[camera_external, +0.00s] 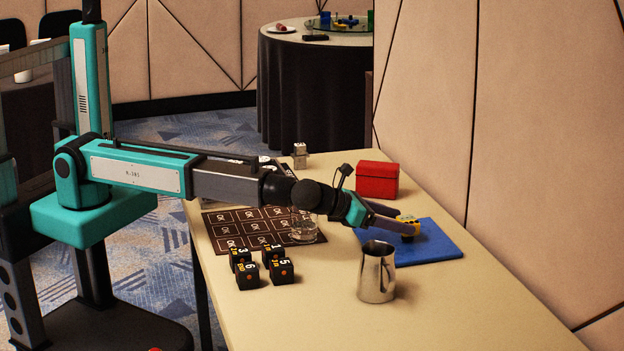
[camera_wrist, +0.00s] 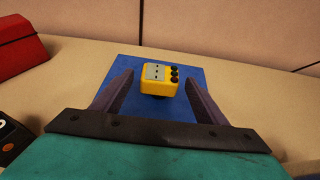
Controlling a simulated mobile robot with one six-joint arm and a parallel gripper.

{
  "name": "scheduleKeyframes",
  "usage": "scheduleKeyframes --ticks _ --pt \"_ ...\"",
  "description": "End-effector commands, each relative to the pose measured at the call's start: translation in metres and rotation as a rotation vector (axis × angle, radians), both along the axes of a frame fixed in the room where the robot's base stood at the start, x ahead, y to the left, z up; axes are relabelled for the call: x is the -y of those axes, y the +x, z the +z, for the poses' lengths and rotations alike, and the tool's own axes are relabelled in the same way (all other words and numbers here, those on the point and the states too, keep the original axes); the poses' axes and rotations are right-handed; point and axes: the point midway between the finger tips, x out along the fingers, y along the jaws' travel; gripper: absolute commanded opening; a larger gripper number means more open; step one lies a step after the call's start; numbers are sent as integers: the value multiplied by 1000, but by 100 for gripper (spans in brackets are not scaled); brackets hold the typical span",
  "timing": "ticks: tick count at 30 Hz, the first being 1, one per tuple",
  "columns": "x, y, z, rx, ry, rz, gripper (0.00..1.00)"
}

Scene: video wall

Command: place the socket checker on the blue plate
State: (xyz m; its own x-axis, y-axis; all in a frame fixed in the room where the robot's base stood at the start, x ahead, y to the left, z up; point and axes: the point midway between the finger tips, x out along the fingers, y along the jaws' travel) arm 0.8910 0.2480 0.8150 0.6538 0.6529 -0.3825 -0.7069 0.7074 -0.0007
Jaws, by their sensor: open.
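The socket checker (camera_wrist: 158,78) is a small yellow block with a grey face and black round knobs. In the wrist view it sits over the blue plate (camera_wrist: 205,68), between and just beyond my open fingertips, with a gap on each side. In the external view the yellow checker (camera_external: 407,219) shows at my fingertips, over the left part of the flat blue plate (camera_external: 440,243). My gripper (camera_external: 398,220) is open, reaching low over the plate; in the wrist view its two fingers (camera_wrist: 157,82) flank the checker. I cannot tell whether the checker touches the plate.
A metal pitcher (camera_external: 376,275) stands in front of the plate. A red box (camera_external: 377,180) is behind it. A glass (camera_external: 303,228), several black numbered cubes (camera_external: 246,275) and a dark grid mat (camera_external: 230,232) lie to the left. The table's front right is clear.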

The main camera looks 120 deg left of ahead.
Motion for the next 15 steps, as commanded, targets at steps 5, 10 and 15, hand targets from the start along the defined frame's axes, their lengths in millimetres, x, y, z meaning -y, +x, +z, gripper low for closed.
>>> scheduleKeyframes --ticks 5,10,15 --pt "15 -17 9 0 0 -1 67" --pt "30 -31 17 0 0 -1 67" --pt "42 -44 25 1 0 -1 67"
